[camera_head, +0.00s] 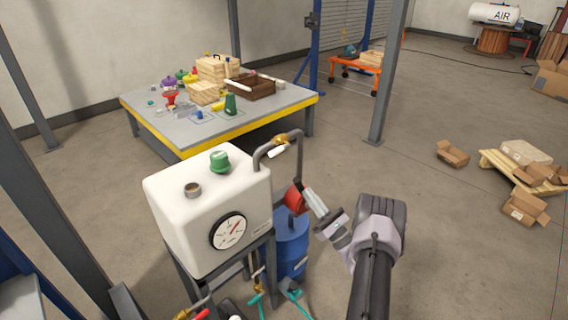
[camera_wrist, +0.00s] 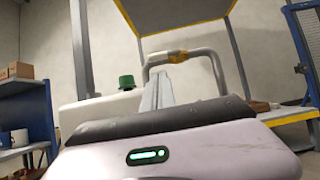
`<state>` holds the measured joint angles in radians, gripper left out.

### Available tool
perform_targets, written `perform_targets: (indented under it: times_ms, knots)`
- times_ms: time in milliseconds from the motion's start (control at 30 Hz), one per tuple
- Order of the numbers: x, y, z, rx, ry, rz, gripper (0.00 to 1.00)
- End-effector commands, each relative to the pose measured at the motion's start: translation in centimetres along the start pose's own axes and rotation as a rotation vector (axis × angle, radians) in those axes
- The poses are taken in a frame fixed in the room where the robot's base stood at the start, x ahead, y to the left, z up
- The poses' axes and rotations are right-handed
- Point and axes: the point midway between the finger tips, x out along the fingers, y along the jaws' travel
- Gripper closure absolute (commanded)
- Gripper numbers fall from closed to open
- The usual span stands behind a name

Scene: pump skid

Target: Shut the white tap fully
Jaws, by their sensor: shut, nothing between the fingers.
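A brass valve (camera_head: 281,140) sits on the bent grey pipe at the right of the white tank. A short white lever (camera_head: 277,151) shows at it and looks roughly in line with the pipe run. The brass valve also shows in the wrist view (camera_wrist: 177,57), beyond my fingers; its lever is not clear there. My gripper (camera_head: 308,192) is shut and empty, below and to the right of the lever, apart from it. In the wrist view its fingers (camera_wrist: 156,92) point up toward the pipe.
The white tank (camera_head: 190,210) has a green cap (camera_head: 219,161) and a gauge (camera_head: 229,231). A red part (camera_head: 294,196) and a blue drum (camera_head: 291,245) are close to my gripper. Teal handles (camera_head: 292,292) sit low down.

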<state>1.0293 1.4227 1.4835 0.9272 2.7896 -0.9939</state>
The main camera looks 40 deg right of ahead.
Motion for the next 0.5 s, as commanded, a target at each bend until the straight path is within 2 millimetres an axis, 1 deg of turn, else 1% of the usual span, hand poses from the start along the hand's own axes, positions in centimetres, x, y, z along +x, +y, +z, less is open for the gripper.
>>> perform_targets:
  times_ms: [67,167,500]
  knots:
    - [0.9,0.1,-0.1,0.000,-0.001,0.003,1.00]
    - [2.9,0.1,-0.1,-0.001,-0.001,0.005,1.00]
    - [10.2,0.2,-0.1,-0.001,-0.001,0.005,1.00]
